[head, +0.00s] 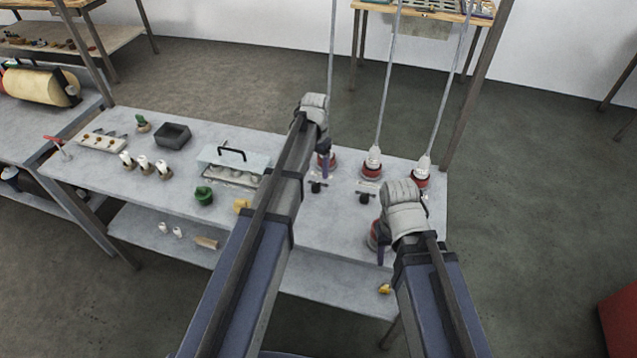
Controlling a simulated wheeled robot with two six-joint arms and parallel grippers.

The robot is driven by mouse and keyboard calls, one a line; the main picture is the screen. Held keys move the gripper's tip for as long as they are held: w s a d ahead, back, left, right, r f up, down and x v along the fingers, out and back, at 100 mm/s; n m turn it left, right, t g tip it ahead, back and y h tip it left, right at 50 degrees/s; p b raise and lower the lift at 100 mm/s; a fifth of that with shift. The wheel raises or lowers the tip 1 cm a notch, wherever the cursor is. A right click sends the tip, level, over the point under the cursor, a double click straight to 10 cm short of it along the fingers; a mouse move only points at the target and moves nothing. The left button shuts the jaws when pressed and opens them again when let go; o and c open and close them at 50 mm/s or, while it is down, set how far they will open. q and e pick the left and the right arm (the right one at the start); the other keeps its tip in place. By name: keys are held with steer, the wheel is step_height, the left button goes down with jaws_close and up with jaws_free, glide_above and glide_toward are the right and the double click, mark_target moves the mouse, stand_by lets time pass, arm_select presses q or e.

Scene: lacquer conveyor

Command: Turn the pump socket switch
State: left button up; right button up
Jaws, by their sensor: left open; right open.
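Three red-and-white sockets with plugs and grey cables stand along the table's back right: one (331,163) partly behind my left gripper, a middle one (372,165) and a right one (420,176). Two small dark knobs, a left one (317,187) and a right one (365,197), sit in front of them. I cannot tell which is the pump socket switch. My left gripper (324,172) points down near the left socket, open, its fingers partly hidden. My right gripper (380,258) points down by another red round piece (374,236) near the front edge, open, and largely hides it.
The grey table (330,235) also carries a lidded clear box (233,158), a dark tray (173,136), a green pot (204,195) and several small white-topped pieces (144,163). Cables rise from the sockets. A lower shelf (150,242) holds small items.

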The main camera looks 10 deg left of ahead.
mark_target(316, 184)
arm_select(q)
steer(key=shift+f+b, duration=3.3)
steer(key=shift+f, duration=0.3)
jaws_close()
